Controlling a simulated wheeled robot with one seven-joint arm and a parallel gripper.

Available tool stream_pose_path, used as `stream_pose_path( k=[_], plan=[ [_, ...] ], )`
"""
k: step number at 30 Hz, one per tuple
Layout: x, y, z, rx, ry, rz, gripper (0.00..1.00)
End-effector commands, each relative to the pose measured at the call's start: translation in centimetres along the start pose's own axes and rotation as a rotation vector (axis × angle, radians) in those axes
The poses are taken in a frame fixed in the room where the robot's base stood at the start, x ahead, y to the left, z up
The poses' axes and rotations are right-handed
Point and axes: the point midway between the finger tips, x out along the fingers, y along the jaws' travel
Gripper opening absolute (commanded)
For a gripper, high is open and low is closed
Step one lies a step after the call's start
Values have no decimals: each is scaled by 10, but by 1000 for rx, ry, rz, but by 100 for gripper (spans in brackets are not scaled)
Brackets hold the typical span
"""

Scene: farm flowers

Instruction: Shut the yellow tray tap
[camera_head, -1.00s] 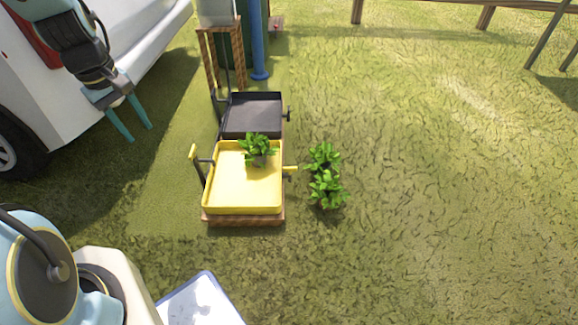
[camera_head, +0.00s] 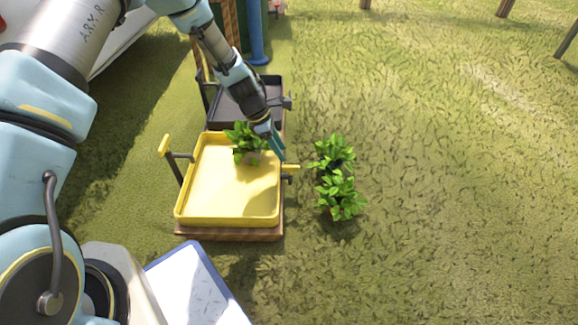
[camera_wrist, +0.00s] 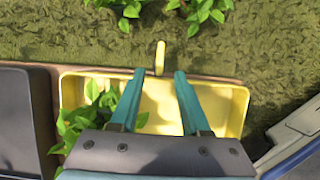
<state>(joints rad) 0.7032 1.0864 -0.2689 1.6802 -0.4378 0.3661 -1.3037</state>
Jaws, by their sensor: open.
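The yellow tray (camera_head: 225,205) sits on a wooden base, with a potted plant (camera_head: 243,136) inside near its far right. A short yellow tap handle (camera_head: 291,166) sticks out of its right side; in the wrist view the handle (camera_wrist: 160,57) stands beyond the tray rim. A second yellow-topped lever (camera_head: 165,146) stands at the tray's left side. My gripper (camera_head: 278,146) is over the tray's far right edge. In the wrist view my gripper (camera_wrist: 160,75) is open, its fingertips either side of the handle's line. No contact is visible.
A black tray (camera_head: 225,117) with its own side fitting stands behind the yellow one. Two leafy plants (camera_head: 338,182) stand on the grass close to the right of the tap. A blue post (camera_head: 257,45) is farther back. Grass to the right is open.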

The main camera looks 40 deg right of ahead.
Motion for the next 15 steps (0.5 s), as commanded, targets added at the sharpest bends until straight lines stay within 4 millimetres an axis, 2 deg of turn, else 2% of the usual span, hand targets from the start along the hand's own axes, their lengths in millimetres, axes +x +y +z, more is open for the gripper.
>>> stream_pose_path(
  k=[1, 6, 12, 15],
  plan=[
    [16, -1, -2, 1, 0, -2, 46],
    [47, -1, -2, 2, 0, -2, 46],
    [70, 0, -2, 2, 1, -1, 46],
    [74, 0, -1, 2, 1, 0, 46]
  ],
)
